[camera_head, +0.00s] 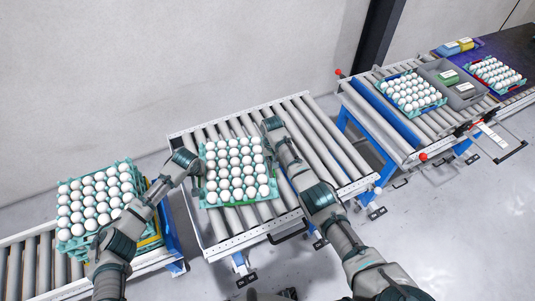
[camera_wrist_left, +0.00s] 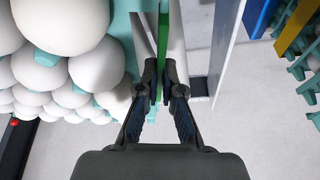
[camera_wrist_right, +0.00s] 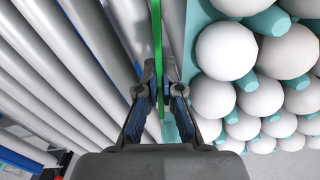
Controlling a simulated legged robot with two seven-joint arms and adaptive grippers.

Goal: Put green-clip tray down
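The middle teal tray (camera_head: 274,192) is full of white eggs and sits level over the middle roller conveyor. I cannot tell whether it touches the rollers. My left gripper (camera_head: 199,173) is at its left side and my right gripper (camera_head: 268,154) at its right side. In the left wrist view, the left fingers (camera_wrist_left: 163,88) are closed on a thin green clip strip (camera_wrist_left: 163,35). In the right wrist view, the right fingers (camera_wrist_right: 160,90) are closed on a matching green strip (camera_wrist_right: 157,35). The fingers hide parts of both strips.
The middle conveyor (camera_head: 318,135) has bare rollers right of the tray. A stack of teal egg trays (camera_head: 78,245) stands on the left conveyor (camera_head: 40,268). Another egg tray (camera_head: 439,103) and a grey bin (camera_head: 432,72) are on the right conveyor, with a red-edged tray (camera_head: 520,81) beyond.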

